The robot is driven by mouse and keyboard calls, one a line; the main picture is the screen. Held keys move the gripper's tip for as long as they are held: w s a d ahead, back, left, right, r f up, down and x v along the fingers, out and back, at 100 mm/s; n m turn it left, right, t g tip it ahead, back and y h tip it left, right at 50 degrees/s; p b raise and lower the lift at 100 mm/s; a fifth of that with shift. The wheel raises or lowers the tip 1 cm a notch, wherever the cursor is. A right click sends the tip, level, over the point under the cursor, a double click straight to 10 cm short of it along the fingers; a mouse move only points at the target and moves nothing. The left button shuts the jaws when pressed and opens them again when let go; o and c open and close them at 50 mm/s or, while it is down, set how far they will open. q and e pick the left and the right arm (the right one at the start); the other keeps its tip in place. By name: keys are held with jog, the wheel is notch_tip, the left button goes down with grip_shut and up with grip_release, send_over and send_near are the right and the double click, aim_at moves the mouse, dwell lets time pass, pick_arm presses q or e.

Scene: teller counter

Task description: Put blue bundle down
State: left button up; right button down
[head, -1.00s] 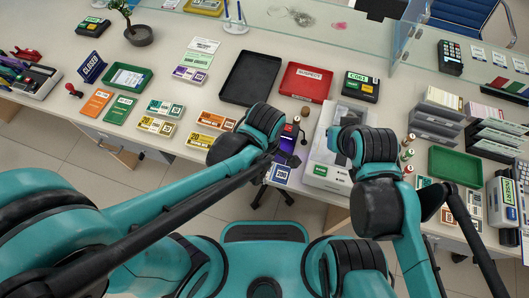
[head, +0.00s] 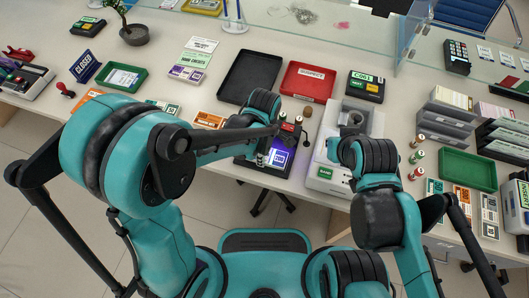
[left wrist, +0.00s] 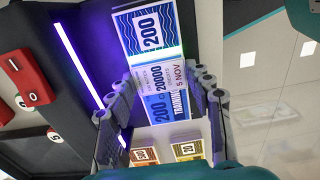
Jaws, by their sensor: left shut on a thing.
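The blue bundle (head: 281,156), a banded stack marked 200, shows in purple light at the counter's front middle. In the left wrist view the bundle (left wrist: 150,32) lies between the two grey fingers of my left gripper (left wrist: 162,100), which is shut on it. In the head view my left gripper (head: 264,156) is at the bundle's left side, partly hidden by my arm. The bundle is over the dark base of an ultraviolet lamp unit (head: 246,163); I cannot tell whether it touches it. My right gripper (head: 340,150) is by the white machine, its fingers hidden.
The lit purple tube (left wrist: 78,55) and red switches (left wrist: 22,78) are close left of the bundle. A black tray (head: 232,90) and red tray (head: 290,95) stand behind. A white machine (head: 322,180) is on the right. Orange (left wrist: 143,156) and yellow (left wrist: 188,150) bundles lie nearby.

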pick_arm(q)
jog(key=shift+r, duration=0.1)
jog(key=shift+f, duration=0.2)
pick_arm(e)
jog(key=shift+f, duration=0.1)
pick_arm(q)
jog(key=o, duration=1.2)
